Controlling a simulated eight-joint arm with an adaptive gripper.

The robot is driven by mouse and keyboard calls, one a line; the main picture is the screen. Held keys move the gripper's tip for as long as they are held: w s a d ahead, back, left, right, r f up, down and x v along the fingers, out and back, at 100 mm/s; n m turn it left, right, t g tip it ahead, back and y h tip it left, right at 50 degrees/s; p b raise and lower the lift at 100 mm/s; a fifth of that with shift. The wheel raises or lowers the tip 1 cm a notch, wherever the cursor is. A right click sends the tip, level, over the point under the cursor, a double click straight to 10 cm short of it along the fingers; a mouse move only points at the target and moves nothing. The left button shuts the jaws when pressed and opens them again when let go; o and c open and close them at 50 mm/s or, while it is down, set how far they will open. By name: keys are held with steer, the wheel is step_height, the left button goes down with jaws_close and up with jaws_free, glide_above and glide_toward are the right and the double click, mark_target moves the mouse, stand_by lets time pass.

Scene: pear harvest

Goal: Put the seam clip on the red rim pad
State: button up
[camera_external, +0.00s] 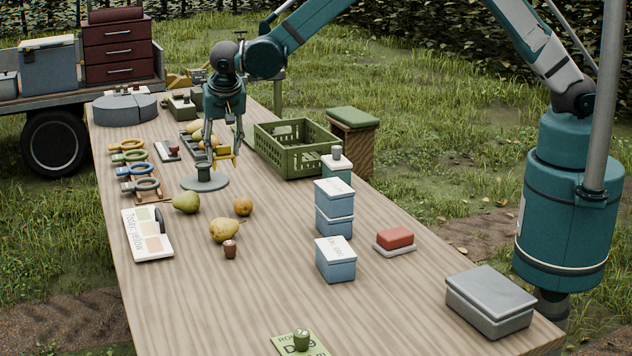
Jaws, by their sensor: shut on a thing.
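My gripper (222,153) hangs over the far half of the table, pointing down. It is shut on a small yellow piece (228,153), which looks like the seam clip. The fingers hide part of it, and its exact shape is too small to tell. It is close above or behind a round grey disc (205,184) with a dark green post; I cannot tell whether they touch. A red block (396,237) on a pale grey base (381,249) lies right of the blue boxes. It is the plainest red pad-like thing in view, but I cannot confirm it is the red rim pad.
A green slatted crate (290,165) stands right of my gripper. Coloured rings (138,170) line the left edge. Blue boxes (335,260) stand mid-right, and a grey box (490,315) is at the near right. The near-left table is clear.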

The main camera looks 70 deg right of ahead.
steer(key=s+a+r+b, duration=0.1)
steer(key=s+a, duration=0.3)
steer(key=s, duration=0.3)
steer(key=s+a+r, duration=0.2)
steer(key=s+a, duration=0.2)
steer(key=s, duration=0.2)
steer(key=r+n+b, duration=0.1)
steer(key=r+b, duration=0.1)
steer(key=b, duration=0.1)
glide_above(397, 233)
steer(key=shift+f, duration=0.2)
steer(key=shift+f+b, duration=0.55)
steer(key=shift+f, duration=2.4)
steer(key=shift+f+b, duration=0.4)
steer(key=shift+f, duration=1.65)
steer(key=shift+f, duration=0.15)
